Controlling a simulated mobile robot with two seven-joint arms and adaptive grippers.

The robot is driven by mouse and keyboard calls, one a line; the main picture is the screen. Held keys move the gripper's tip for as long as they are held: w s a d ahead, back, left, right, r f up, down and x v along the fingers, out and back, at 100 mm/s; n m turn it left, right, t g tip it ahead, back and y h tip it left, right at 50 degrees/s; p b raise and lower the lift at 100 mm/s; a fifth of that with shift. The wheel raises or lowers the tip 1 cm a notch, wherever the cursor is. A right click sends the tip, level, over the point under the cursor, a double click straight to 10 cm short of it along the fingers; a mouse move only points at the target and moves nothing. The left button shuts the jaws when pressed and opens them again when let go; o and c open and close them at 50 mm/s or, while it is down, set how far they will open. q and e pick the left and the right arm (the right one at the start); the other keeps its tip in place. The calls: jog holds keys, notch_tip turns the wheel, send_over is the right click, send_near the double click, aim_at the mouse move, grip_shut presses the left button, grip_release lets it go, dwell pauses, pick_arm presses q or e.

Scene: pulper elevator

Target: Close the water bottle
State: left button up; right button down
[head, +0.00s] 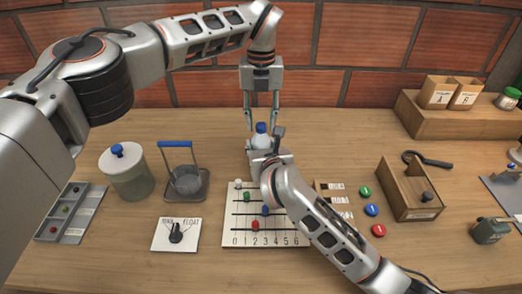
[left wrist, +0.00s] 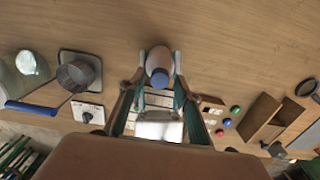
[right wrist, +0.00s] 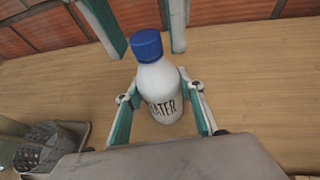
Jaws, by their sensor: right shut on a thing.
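The white water bottle (right wrist: 160,90), with black lettering, stands upright on the table. Its blue cap (head: 261,128) sits on the neck; I cannot tell how tightly. The cap also shows in the left wrist view (left wrist: 159,79). My right gripper (right wrist: 163,84) is shut around the bottle's body from the front. In the head view, my right gripper and arm hide the lower part of the bottle. My left gripper (head: 261,116) points down from above, with its fingers apart on either side of the cap. They appear not to touch it.
A basket with a blue handle (head: 187,180) and a lidded pot (head: 128,178) stand left. A wooden box (head: 408,192) stands right. The brick wall is behind.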

pick_arm(q)
grip_shut()
jog(key=shift+o, duration=0.8)
grip_release()
jog(key=shift+r, duration=3.75)
